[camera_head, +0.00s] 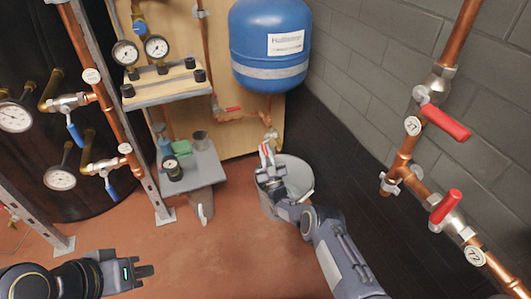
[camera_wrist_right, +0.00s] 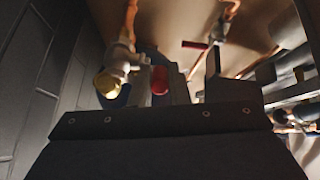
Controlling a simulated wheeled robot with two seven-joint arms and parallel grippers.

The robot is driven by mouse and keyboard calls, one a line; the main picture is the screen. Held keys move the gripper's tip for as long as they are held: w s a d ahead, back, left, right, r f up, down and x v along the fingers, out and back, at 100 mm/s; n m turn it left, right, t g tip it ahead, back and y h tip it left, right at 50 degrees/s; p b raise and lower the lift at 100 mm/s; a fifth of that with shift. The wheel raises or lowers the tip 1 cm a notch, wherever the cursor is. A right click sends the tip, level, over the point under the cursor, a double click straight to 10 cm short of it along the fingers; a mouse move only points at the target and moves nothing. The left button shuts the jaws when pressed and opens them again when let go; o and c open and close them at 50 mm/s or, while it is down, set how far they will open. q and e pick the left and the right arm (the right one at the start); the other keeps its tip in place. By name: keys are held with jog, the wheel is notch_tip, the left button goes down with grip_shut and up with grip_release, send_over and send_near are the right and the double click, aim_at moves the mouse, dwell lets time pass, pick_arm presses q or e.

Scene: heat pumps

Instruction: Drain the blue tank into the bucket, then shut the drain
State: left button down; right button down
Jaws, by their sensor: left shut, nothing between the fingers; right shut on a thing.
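The blue tank (camera_head: 270,42) hangs on the wooden back panel, with copper pipe and a drain valve (camera_head: 270,133) below it. My right gripper (camera_head: 266,160) is at this valve, shut on its red handle, which shows between the fingers in the right wrist view (camera_wrist_right: 159,80). The valve's brass outlet (camera_wrist_right: 108,84) is beside the fingers there. The grey bucket (camera_head: 303,168) stands on the floor under the valve, partly hidden by my right gripper and arm. Whether water runs cannot be told. My left gripper (camera_head: 146,271) is shut and empty at the lower left.
A red lever (camera_head: 230,109) sits on the pipe left of the drain. A grey shelf (camera_head: 204,172) with small items is left of the bucket. Copper pipes with red-handled valves (camera_head: 444,122) run along the right wall. Gauges and blue-handled valves (camera_head: 75,132) stand at the left.

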aim_at(265, 153)
jog(key=c, duration=1.4)
grip_release()
jog(key=shift+r, duration=0.3)
jog(key=r+p, duration=0.2)
jog(key=r, duration=0.1)
jog(key=r+p, duration=0.1)
jog(key=p, duration=0.1)
jog(key=shift+s+r, duration=0.25)
jog(key=shift+s, duration=0.15)
jog(key=s+r+p, duration=0.2)
jog(key=s, duration=0.2)
jog(key=s+r+p, duration=0.3)
jog(key=s, duration=0.1)
jog(key=s+a+r+p, duration=0.1)
jog(key=s+r+p, duration=0.2)
jog(key=s, duration=0.2)
jog(key=shift+s, duration=0.1)
